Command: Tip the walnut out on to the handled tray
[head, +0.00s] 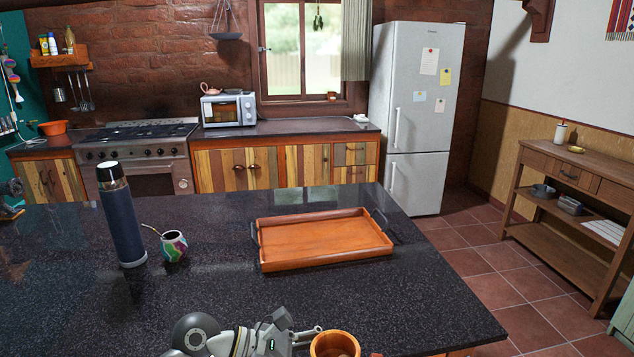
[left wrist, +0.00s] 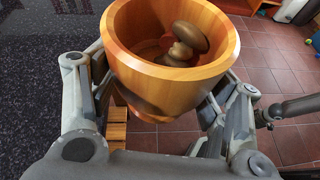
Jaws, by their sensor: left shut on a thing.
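My left gripper (left wrist: 150,110) is shut on an orange-brown wooden cup (left wrist: 122,42), which it holds near upright with its mouth toward the wrist camera. In the head view the cup (head: 318,346) is cut off by the bottom edge, beside my left gripper (head: 308,338), near the counter's front. Inside the cup is a dark brown, knobbed wooden piece (left wrist: 188,38); I cannot tell whether it is or hides the walnut. The handled tray (head: 325,238), orange wood with dark side handles, lies empty on the black counter, beyond the cup. My right gripper is out of view.
A dark blue flask (head: 122,220) and a colourful mate cup with a straw (head: 173,246) stand on the counter (head: 215,290) left of the tray. The counter between cup and tray is clear. Its right edge drops to the tiled floor (head: 500,270).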

